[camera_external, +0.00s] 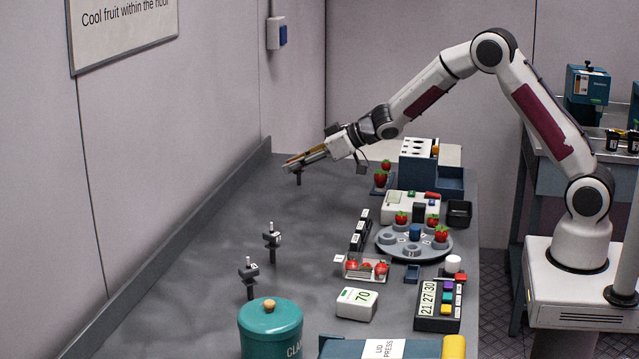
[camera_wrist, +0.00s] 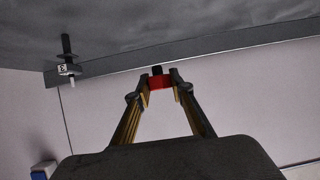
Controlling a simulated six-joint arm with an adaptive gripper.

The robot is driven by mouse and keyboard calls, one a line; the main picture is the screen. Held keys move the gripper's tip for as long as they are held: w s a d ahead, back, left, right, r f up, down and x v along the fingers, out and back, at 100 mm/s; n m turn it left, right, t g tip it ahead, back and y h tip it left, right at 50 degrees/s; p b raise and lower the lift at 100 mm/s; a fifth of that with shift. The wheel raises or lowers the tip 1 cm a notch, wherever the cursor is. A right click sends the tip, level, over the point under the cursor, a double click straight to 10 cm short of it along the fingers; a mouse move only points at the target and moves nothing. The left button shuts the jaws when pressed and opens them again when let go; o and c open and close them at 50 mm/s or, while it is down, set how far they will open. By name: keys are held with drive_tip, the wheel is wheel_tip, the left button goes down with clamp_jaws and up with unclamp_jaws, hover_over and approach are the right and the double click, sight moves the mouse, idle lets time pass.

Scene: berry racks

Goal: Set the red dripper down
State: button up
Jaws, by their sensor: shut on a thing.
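The red dripper (camera_wrist: 160,82) is between my fingertips in the wrist view, with a dark end beyond the fingers. My gripper (camera_wrist: 160,86) is shut on it. In the external view my gripper (camera_external: 290,163) reaches left over the far end of the grey counter, close to the back wall. A short dark stem (camera_external: 298,178) points down below the fingertips. I cannot tell whether it touches the counter. The red part is not clearly seen in the external view.
Two dark upright fittings (camera_external: 271,240) (camera_external: 249,275) stand on the counter (camera_external: 200,300) nearer the camera. A teal canister (camera_external: 270,325) is at the front. A round plate (camera_external: 385,244) with strawberries and a blue rack (camera_external: 449,180) stand on the right. The left of the counter is mostly clear.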

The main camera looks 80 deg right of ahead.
drive_tip(key=a+n+y, duration=0.1)
drive_tip(key=a, duration=0.9)
drive_tip(key=a+n+y, duration=0.2)
drive_tip(key=a, duration=0.7)
drive_tip(key=s+a+n+g+y, duration=0.1)
drive_tip(key=a+n+y, duration=0.1)
drive_tip(key=a, duration=0.8)
drive_tip(key=shift+a+r, duration=0.2)
drive_tip(key=shift+a, duration=0.1)
drive_tip(key=s+a+n+g+y, duration=0.2)
drive_tip(key=s+a, duration=0.3)
drive_tip(key=a, duration=0.6)
drive_tip(key=s+a+n+g+y, duration=0.2)
drive_tip(key=s+a, duration=0.4)
drive_tip(key=a, duration=0.6)
drive_tip(key=shift+s+n, duration=0.25)
drive_tip(key=shift+n, duration=0.45)
drive_tip(key=shift+f, duration=0.15)
drive_tip(key=shift+f, duration=3.05)
drive_tip(key=shift+f, duration=1.85)
